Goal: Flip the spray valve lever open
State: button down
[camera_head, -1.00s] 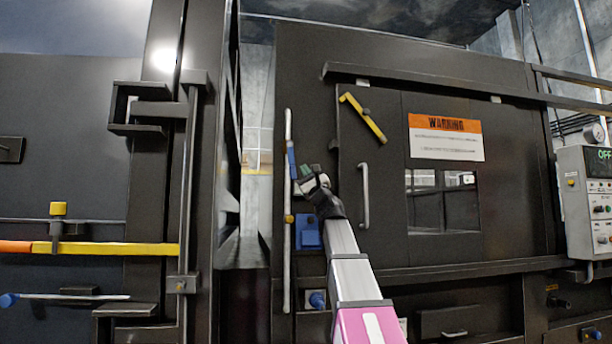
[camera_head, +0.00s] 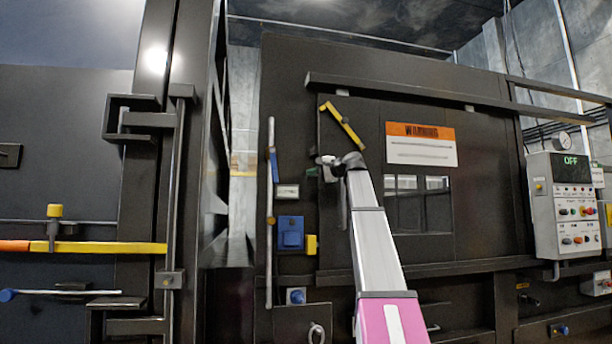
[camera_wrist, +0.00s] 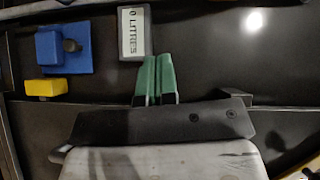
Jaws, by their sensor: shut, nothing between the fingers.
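A blue lever (camera_head: 273,165), which looks like the spray valve lever, sits on the thin vertical pipe (camera_head: 269,240) at the left of the dark panel. It lies nearly along the pipe, slightly tilted. My gripper (camera_head: 312,171) is to the right of the lever, apart from it, with its fingers towards the left. In the wrist view the green fingers of my gripper (camera_wrist: 155,80) are together with nothing between them. Their tips are close to the "0 LITRES" meter (camera_wrist: 134,33); I cannot tell whether they touch it. The lever is not clearly visible in the wrist view.
A blue box (camera_head: 291,233) and a yellow block (camera_head: 311,245) are below the meter. A tilted yellow handle (camera_head: 342,125) and a warning sign (camera_head: 421,144) are above and right of my gripper. A control box reading OFF (camera_head: 564,205) stands at the far right.

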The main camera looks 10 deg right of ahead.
aim_at(274, 166)
jog(key=w+a+f, duration=0.1)
jog(key=w+a, duration=0.4)
jog(key=a, duration=0.4)
jog(key=shift+w+a, duration=0.35)
jog(key=shift+w, duration=0.05)
jog(key=shift+f, duration=0.1)
jog(key=shift+a+f+m, duration=0.3)
jog(key=shift+a+f, duration=0.05)
jog(key=shift+a, duration=0.5)
jog(key=shift+d, duration=0.1)
